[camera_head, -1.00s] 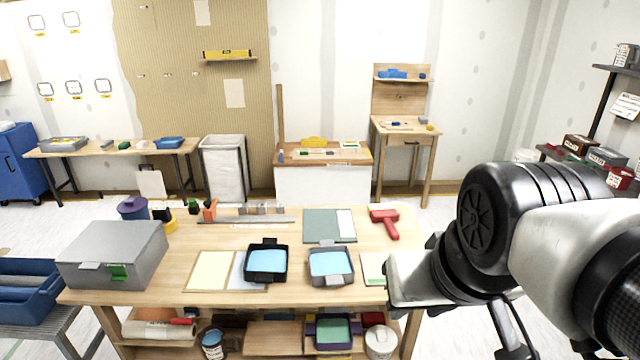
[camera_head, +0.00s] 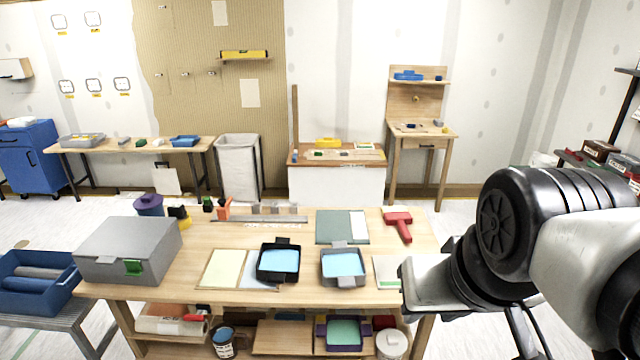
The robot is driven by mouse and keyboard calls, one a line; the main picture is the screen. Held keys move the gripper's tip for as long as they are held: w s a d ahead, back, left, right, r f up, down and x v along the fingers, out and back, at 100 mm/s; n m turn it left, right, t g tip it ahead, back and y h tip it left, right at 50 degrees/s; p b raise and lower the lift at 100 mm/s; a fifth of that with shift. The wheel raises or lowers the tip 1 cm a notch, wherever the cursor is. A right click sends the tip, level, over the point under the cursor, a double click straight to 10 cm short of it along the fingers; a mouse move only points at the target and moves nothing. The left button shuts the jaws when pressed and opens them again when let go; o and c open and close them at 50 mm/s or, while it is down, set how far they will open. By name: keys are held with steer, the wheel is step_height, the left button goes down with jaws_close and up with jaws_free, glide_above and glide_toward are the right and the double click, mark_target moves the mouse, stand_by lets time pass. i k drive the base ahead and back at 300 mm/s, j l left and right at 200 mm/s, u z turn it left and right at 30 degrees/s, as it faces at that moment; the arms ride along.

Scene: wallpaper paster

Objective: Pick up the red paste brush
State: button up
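The red paste brush (camera_head: 399,223) lies on the right part of the wooden workbench (camera_head: 330,298), near its back edge. It has a wide red head toward the back and a handle pointing to the front right. Nothing touches it that I can see. My arm comes in from the right, and its pale end part (camera_head: 428,279) is over the bench's front right corner, in front of the brush in the picture. I cannot make out any gripper fingers, so open or shut does not show.
A green-grey board (camera_head: 341,227) lies left of the brush. Two blue-filled trays, black (camera_head: 278,261) and grey (camera_head: 343,267), stand in front. A grey box (camera_head: 128,251) is at the left. A white-green card (camera_head: 388,272) lies by my arm.

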mark_target(399, 216)
steer(key=i+l+z, duration=0.2)
steer(key=l+z, duration=0.2)
steer(key=i+l+z, duration=0.25)
steer(key=l+z, duration=0.2)
steer(key=i+l+z, duration=0.2)
steer(key=z, duration=0.25)
steer(key=i+l+z, duration=0.25)
steer(key=z, duration=0.15)
steer(key=i+l+z, duration=0.2)
steer(key=z, duration=0.25)
steer(key=i+u, duration=0.3)
steer(key=i+l+u, duration=0.5)
steer(key=i+u, duration=0.15)
steer(key=i, duration=0.15)
steer(key=i+j+u, duration=0.1)
steer(key=u, duration=0.3)
steer(key=i+u, duration=0.55)
steer(key=u, duration=0.2)
steer(key=i+l+u, duration=0.15)
steer(key=u, duration=0.2)
steer(key=i+u, duration=0.3)
steer(key=u, duration=0.2)
steer(key=i+l+u, duration=0.2)
steer(key=u, duration=0.25)
steer(key=i+l+u, duration=0.25)
steer(key=u, duration=0.25)
steer(key=i+l+u, duration=0.2)
steer(key=u, duration=0.15)
steer(key=i+l+u, duration=0.3)
steer(key=k, duration=0.1)
